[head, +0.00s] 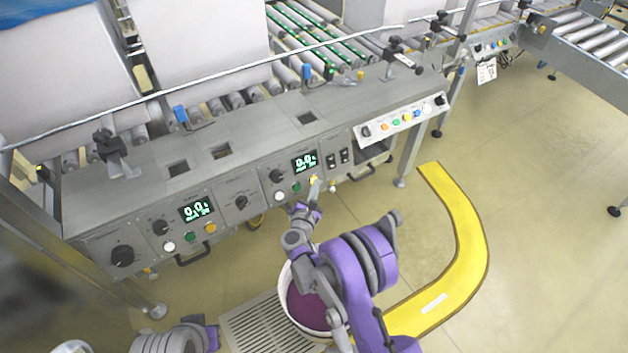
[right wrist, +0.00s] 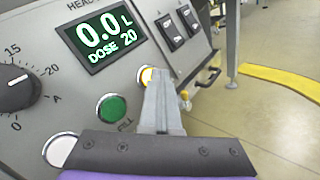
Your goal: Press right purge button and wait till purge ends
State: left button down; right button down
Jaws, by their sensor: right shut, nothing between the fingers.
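The right yellow button (head: 313,181) sits on the right head panel of the grey machine, below the lit display (head: 304,162). In the right wrist view the yellow button (right wrist: 147,74) is lit and partly hidden behind my fingers. My right gripper (head: 316,187) is shut and empty, its tips (right wrist: 165,80) at the button. I cannot tell whether they touch it or press it in. The display (right wrist: 102,36) reads 0.0 L, DOSE 20. Part of my left arm shows at the lower left of the head view, with no fingers visible.
A green button (right wrist: 113,108) and a white button (right wrist: 62,148) sit beside the yellow one. Black rocker switches (right wrist: 178,30) are to its right. A white bucket (head: 287,300) with purple contents stands below my right arm. A yellow floor strip (head: 468,230) curves at right.

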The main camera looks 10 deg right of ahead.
jog(key=shift+s+d+r, duration=0.2)
jog(key=shift+s+d, duration=0.05)
jog(key=shift+s, duration=0.35)
jog(key=shift+s+d+r+p, duration=0.15)
jog(key=shift+s+d+r, duration=0.15)
jog(key=shift+s, duration=0.45)
jog(key=shift+s+d+r+p, duration=0.1)
jog(key=shift+s+d+r, duration=0.2)
jog(key=shift+s, duration=0.4)
jog(key=shift+s+d+r+p, duration=0.15)
jog(key=shift+s+d+r, duration=0.15)
jog(key=shift+s, duration=0.45)
jog(key=s+d+r+p, duration=0.3)
jog(key=s+r+p, duration=0.1)
jog(key=s+r, duration=0.5)
jog(key=shift+s+d+r, duration=0.15)
jog(key=shift+d+r, duration=0.25)
jog(key=shift+r, duration=0.05)
